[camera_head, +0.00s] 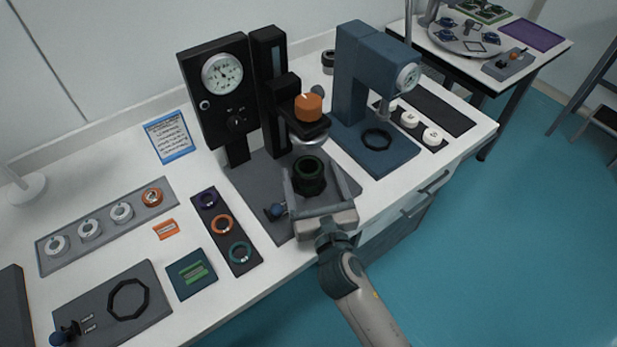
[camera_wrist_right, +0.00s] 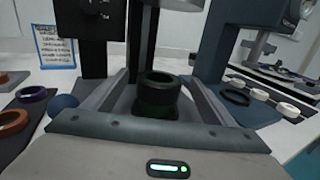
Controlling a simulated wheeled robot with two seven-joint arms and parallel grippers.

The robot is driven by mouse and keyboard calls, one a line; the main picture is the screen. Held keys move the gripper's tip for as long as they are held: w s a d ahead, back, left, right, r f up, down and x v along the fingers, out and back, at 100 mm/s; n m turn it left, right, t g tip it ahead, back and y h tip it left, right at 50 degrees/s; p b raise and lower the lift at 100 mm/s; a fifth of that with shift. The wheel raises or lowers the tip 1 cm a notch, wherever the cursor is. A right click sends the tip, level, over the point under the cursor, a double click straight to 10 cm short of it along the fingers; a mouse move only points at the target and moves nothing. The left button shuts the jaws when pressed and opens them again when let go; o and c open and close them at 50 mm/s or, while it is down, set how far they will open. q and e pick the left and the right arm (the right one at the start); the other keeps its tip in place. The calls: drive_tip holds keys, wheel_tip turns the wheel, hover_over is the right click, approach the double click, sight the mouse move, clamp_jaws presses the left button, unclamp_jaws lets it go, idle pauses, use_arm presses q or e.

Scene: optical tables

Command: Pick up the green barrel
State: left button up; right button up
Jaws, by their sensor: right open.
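The green barrel (camera_head: 309,174) is a dark, short cylinder with a dark green top rim. It stands upright on the grey base plate of the black gauge stand, below an orange-capped head. In the right wrist view the barrel (camera_wrist_right: 159,95) sits between the two fingers. My right gripper (camera_head: 306,183) is open, with one finger on each side of the barrel. I cannot tell whether either finger touches it. My left gripper is not in view.
The black gauge stand (camera_head: 216,85) rises behind the barrel, and its orange knob (camera_head: 308,106) overhangs it. A blue press (camera_head: 359,80) stands to the right. A blue ball knob (camera_head: 277,210) is left of my gripper. Trays of rings (camera_head: 222,226) lie on the left.

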drive_tip(key=shift+c, duration=0.5)
drive_tip(key=c, duration=1.1)
drive_tip(key=shift+r, duration=0.15)
drive_tip(key=shift+c, duration=0.2)
drive_tip(key=shift+r+p, duration=0.65)
drive_tip(key=shift+p, duration=0.3)
drive_tip(key=r+p, duration=0.3)
drive_tip(key=p, duration=0.1)
drive_tip(key=shift+d+r, duration=0.35)
drive_tip(key=d+r+p, duration=0.5)
drive_tip(key=d+p, duration=0.3)
drive_tip(key=d, duration=0.3)
drive_tip(key=shift+s+r, duration=0.4)
drive_tip(key=shift+s, duration=0.05)
